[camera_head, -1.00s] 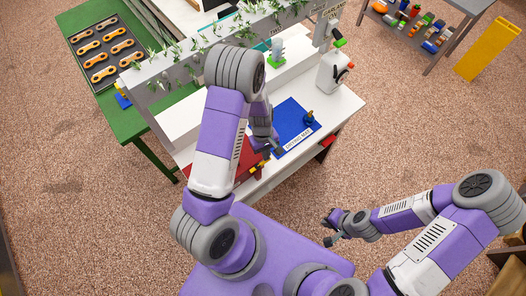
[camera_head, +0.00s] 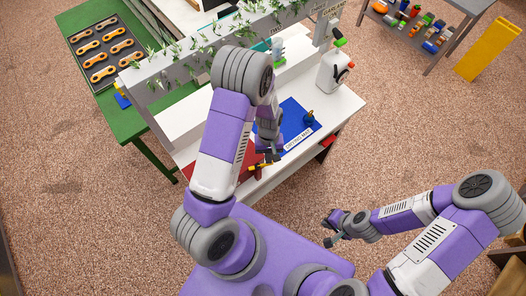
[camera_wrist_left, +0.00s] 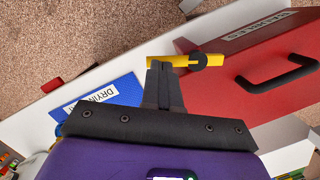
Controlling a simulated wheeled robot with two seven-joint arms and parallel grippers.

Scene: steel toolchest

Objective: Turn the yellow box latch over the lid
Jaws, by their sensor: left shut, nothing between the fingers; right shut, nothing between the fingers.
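The red box (camera_wrist_left: 262,75) with a black handle (camera_wrist_left: 277,84) fills the right of the left wrist view; my arm hides much of it in the head view, where a red part (camera_head: 249,156) shows. The yellow latch (camera_wrist_left: 178,61) is a flat bar with a round black pivot at the box's edge. My right gripper (camera_head: 334,232) is shut and empty, over the floor.
A blue mat (camera_head: 297,122) with a white label lies on the white bench (camera_head: 346,107) beside the box. A white dispenser (camera_head: 333,73) stands at the back right. A planter rail (camera_head: 180,68) runs along the back. A green table (camera_head: 75,20) is at left.

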